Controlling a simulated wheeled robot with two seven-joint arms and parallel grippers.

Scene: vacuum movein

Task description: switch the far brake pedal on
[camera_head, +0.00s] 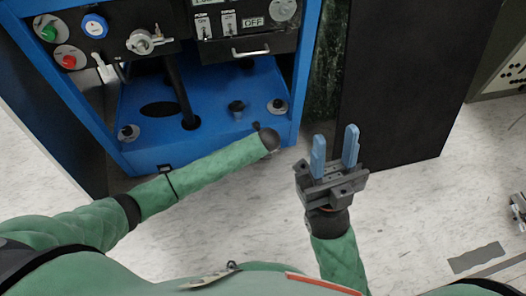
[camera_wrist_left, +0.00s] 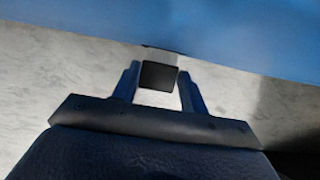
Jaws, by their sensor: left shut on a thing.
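A small black square pedal (camera_wrist_left: 160,76) shows in the left wrist view at the foot of the blue cart. My left gripper (camera_wrist_left: 158,70) has one finger on each side of it and is shut on it. In the head view my left forearm reaches to the cart's front right corner, where its end hides the left fingers and this pedal. I cannot tell from the head view which pedal it is. My right gripper (camera_head: 335,133) is open and empty, fingers pointing up the picture, to the right of the cart.
The blue cart (camera_head: 150,150) has a control panel with a green button (camera_head: 47,33), a red button (camera_head: 69,61) and switches. A tall black panel (camera_head: 395,90) stands to its right. The pale floor (camera_head: 410,210) at right is mostly clear.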

